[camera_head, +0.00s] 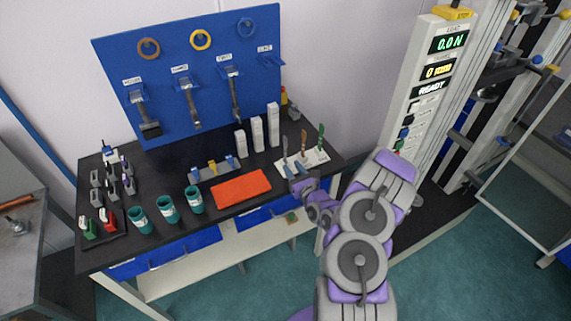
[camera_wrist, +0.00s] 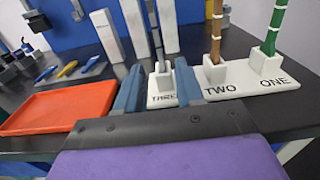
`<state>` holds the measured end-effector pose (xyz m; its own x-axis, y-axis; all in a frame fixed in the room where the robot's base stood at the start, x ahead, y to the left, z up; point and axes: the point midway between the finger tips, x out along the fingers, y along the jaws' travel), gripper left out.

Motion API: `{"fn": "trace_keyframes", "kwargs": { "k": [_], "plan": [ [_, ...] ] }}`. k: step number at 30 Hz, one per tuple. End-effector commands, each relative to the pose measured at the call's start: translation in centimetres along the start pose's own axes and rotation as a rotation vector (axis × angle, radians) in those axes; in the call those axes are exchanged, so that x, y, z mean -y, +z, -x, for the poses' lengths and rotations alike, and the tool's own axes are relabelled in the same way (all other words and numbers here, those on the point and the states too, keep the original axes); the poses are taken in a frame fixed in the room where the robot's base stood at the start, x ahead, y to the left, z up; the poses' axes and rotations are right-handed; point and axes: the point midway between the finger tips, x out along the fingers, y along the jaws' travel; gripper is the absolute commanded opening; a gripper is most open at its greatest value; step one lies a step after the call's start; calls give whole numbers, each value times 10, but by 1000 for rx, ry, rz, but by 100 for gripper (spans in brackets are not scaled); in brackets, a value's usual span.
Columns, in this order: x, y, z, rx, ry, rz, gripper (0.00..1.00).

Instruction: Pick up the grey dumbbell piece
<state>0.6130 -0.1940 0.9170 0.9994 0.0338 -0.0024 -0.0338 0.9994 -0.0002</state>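The grey dumbbell piece (camera_wrist: 158,38) stands upright in the slot marked THREE of a white holder (camera_wrist: 232,92). In the head view the grey piece (camera_head: 285,150) is at the left end of the holder (camera_head: 312,162). My gripper (camera_wrist: 158,74) is open, its two blue fingers spread to the left and right of the grey piece's slot in the wrist view. I cannot tell how far the fingertips are from the piece. In the head view my gripper (camera_head: 298,183) is at the bench's front edge, by the holder.
A brown piece (camera_wrist: 216,30) in slot TWO and a green piece (camera_wrist: 277,25) in slot ONE stand to the right. White blocks (camera_head: 258,133) stand behind. An orange tray (camera_head: 238,190) lies left. A tall tester (camera_head: 428,85) stands right of my arm.

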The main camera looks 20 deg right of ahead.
Motion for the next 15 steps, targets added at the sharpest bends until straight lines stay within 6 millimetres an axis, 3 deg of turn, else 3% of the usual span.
{"fn": "trace_keyframes", "kwargs": {
  "k": [3,15],
  "plan": [
    [-1,-1,-19,1,4,2,37],
    [1,5,-52,3,4,1,37]
  ]
}}
